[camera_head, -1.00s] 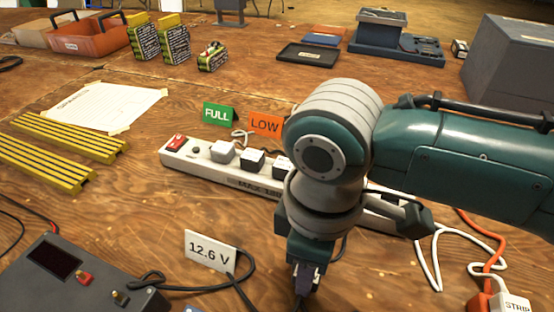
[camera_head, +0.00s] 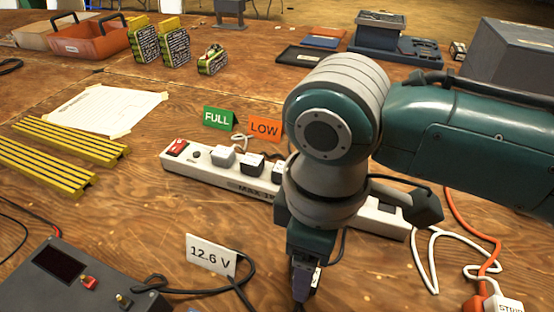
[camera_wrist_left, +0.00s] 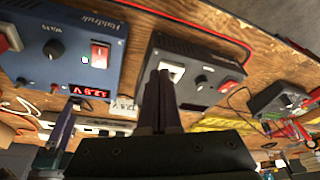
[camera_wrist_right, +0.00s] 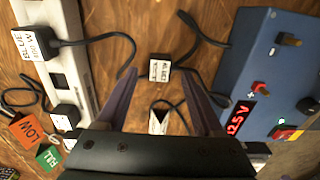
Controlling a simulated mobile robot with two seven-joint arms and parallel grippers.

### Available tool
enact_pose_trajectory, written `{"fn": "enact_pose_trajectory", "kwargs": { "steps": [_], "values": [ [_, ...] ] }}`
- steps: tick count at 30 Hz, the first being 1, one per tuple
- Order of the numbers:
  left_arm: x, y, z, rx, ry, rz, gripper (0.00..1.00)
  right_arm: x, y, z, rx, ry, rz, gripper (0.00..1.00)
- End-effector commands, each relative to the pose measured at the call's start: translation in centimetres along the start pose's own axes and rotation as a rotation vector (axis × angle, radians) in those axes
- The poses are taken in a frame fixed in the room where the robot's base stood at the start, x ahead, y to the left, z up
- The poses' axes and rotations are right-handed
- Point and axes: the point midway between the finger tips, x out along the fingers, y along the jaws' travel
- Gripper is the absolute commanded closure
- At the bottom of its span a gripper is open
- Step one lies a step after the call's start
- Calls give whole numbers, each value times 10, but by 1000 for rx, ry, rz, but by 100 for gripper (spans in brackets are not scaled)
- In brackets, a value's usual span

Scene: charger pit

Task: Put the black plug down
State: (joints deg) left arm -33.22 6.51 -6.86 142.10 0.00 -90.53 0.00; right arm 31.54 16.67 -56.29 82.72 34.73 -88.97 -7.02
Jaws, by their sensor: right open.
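A small black plug with a white label (camera_wrist_right: 160,69) lies on the wooden table in the right wrist view, its black cable curving away to the right. My right gripper (camera_wrist_right: 160,82) is open, with one finger on each side of the plug and a gap to both. In the head view my right gripper (camera_head: 304,284) points down at the table in front of the power strip (camera_head: 240,182), and the plug is mostly hidden there. My left gripper (camera_wrist_left: 160,76) is shut and empty in the left wrist view; it is out of the head view.
The strip holds several plugs, with green FULL (camera_head: 218,117) and orange LOW (camera_head: 265,129) cards behind it. A 12.6 V card (camera_head: 211,255) and a dark charger box (camera_head: 75,278) stand left of my right gripper. An orange cable (camera_head: 462,220) lies right.

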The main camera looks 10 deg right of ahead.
Motion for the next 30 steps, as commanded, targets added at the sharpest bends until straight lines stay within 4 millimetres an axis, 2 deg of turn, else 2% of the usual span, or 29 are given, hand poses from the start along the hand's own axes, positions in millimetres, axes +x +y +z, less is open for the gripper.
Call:
{"fn": "enact_pose_trajectory", "kwargs": {
  "steps": [1,6,12,20,23,26,28,30],
  "values": [
    [-9,0,-3,0,0,0,100,-18,0,-1,-1,4,1,31],
    [-21,0,-7,0,0,0,100,-56,1,-1,0,4,2,31],
    [-28,-1,-9,1,0,0,100,-85,0,-1,0,2,1,31],
    [-29,-3,-9,7,-1,-5,100,-92,-3,-1,2,8,-5,31],
    [-28,-3,-9,9,-1,-7,100,-87,-18,-4,19,57,-29,31],
    [-28,-3,-8,9,-2,-7,100,-83,-43,-6,82,152,-65,31],
    [-29,-3,-8,10,-2,-7,100,-82,-56,-2,169,228,-80,31],
    [-29,-3,-8,9,-2,-7,100,-82,-63,10,284,289,-78,31]
  ]
}}
